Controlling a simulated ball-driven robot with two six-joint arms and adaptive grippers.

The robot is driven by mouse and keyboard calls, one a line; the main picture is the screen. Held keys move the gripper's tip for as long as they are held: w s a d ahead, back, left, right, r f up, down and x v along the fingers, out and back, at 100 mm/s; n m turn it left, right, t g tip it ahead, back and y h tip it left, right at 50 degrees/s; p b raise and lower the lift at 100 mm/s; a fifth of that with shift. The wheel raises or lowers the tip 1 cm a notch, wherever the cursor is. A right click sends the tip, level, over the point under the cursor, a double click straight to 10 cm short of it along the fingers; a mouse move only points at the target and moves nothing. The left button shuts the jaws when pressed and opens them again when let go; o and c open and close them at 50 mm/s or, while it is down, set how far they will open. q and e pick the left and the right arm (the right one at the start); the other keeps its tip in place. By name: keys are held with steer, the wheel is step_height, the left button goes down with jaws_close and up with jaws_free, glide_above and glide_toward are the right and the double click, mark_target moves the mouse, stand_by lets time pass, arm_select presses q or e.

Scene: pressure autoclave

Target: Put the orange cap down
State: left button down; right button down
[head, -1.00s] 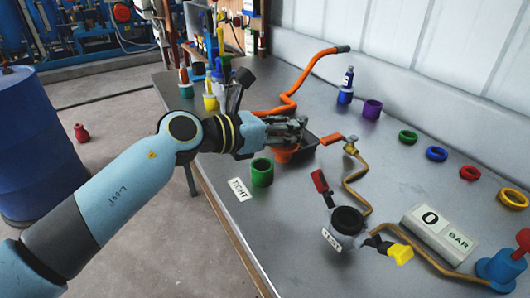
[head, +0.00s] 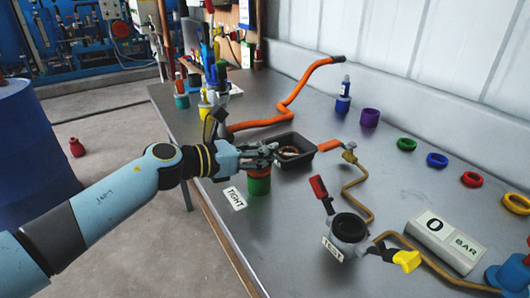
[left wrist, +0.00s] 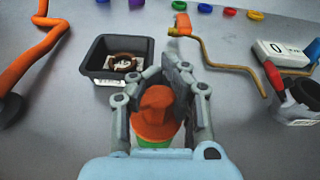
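The orange cap (left wrist: 155,112) is between the fingers of my left gripper (left wrist: 158,82) in the left wrist view, with a finger against each side. In the head view my left gripper (head: 272,153) reaches over the green cup (head: 258,187), and the orange cap (head: 258,172) shows right at its top. A bit of the green cup (left wrist: 150,145) also shows under the cap in the left wrist view. Whether the cap rests on the cup's rim or hangs just above it I cannot tell. My right gripper is not in view.
A black tray (head: 310,151) holding a brown ring stands just behind the gripper. A "TIGHT" label (head: 234,198) lies beside the green cup. The test port (head: 348,230) with red and yellow handles is to the right. An orange hose (head: 290,105) runs behind.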

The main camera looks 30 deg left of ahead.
arm_select(q)
steer(key=c, duration=2)
jaws_free()
steer(key=shift+f+b, duration=0.4)
steer(key=shift+f, duration=0.05)
steer(key=o, duration=0.6)
steer(key=shift+r, duration=0.1)
steer(key=shift+r+p, duration=0.3)
steer(key=shift+p, duration=0.1)
steer(key=shift+s+a+r, duration=0.15)
steer(key=shift+s, duration=0.05)
steer(key=b+v, duration=0.2)
steer(key=v, duration=0.9)
steer(key=shift+s+b, duration=0.25)
steer(key=shift+b, duration=0.05)
steer(key=shift+a, duration=0.1)
